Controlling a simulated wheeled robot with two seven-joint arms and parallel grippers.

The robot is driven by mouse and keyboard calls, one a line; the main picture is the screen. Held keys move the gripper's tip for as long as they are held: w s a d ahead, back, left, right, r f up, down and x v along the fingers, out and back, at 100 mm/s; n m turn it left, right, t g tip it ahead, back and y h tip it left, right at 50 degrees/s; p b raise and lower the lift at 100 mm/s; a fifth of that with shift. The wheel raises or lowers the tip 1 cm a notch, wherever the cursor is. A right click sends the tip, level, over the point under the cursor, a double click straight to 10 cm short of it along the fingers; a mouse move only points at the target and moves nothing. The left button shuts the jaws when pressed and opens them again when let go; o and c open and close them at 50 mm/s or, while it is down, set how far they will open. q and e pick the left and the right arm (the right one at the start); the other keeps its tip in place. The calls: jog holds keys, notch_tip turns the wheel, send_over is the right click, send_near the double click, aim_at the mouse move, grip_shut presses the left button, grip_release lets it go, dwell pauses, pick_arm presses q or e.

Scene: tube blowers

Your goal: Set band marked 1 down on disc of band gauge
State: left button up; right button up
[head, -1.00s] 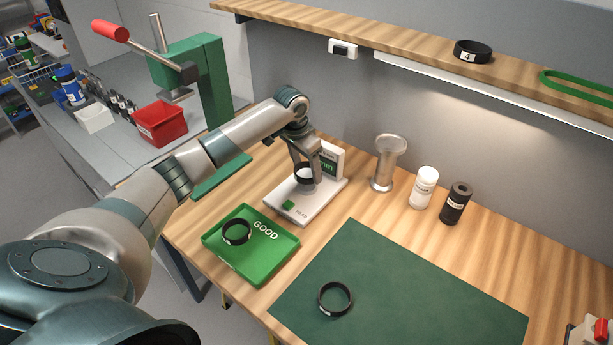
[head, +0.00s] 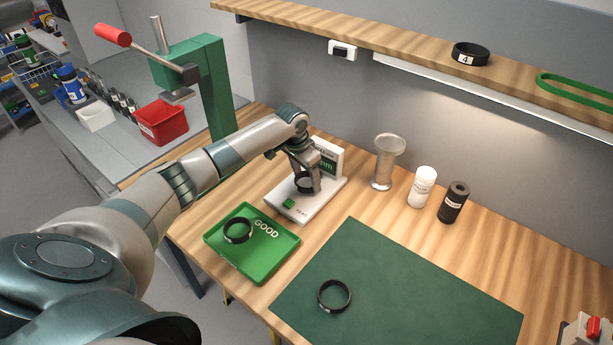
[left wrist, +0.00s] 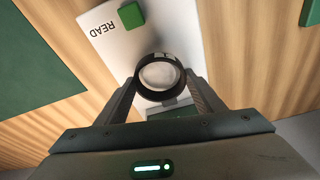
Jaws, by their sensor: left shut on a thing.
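My left gripper (head: 307,182) is shut on a black band (head: 303,182) over the white band gauge (head: 310,207). In the left wrist view the band (left wrist: 160,97) sits between the two fingertips (left wrist: 160,95), and the gauge's pale round disc (left wrist: 159,76) shows through its opening. I cannot tell whether the band touches the disc. No number can be read on the held band. The gauge has a green button (head: 288,204), which also shows in the left wrist view (left wrist: 131,15), and an upright display partly hidden by my gripper. My right gripper is not in view.
A green GOOD tray (head: 270,260) holds a black band (head: 238,230). Another band (head: 334,295) lies on the green mat (head: 420,290). A band marked 4 (head: 471,54) sits on the shelf.

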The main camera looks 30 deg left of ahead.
pick_arm(q)
jog(key=shift+f, duration=0.45)
jog(key=o, duration=1.1)
jog(key=shift+o, duration=0.2)
jog(key=shift+r, duration=0.1)
jog(key=shift+r, duration=0.55)
jog(key=b+v, duration=0.3)
jog(key=v, duration=0.9)
